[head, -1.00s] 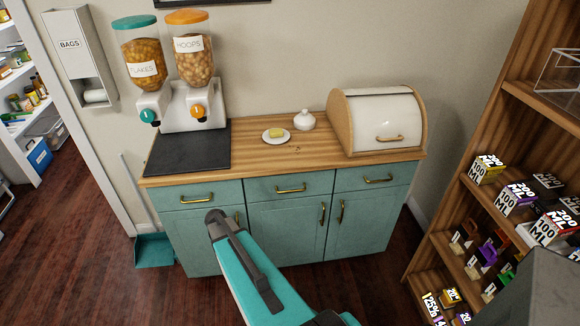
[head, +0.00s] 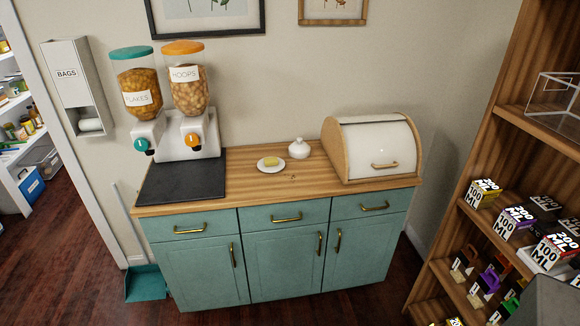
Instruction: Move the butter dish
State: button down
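The butter dish (head: 262,166) is a small white plate with a yellow block of butter (head: 271,161) on it. It sits on the wooden countertop (head: 245,186), near its middle. A small white round pot or cover with a knob (head: 299,149) stands just behind and to the right of the plate, apart from the butter. My gripper is not in view.
A cereal dispenser (head: 185,140) stands at the left, behind a dark mat (head: 180,183). A bread box (head: 375,150) with a white front is at the right. The counter front is clear. A wooden shelf (head: 540,125) with small boxes stands far right.

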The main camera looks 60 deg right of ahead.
aim_at(269, 164)
jog(key=z, duration=0.95)
jog(key=k, duration=0.55)
jog(key=u, duration=0.35)
jog(key=i, duration=0.5)
jog(key=z, duration=0.15)
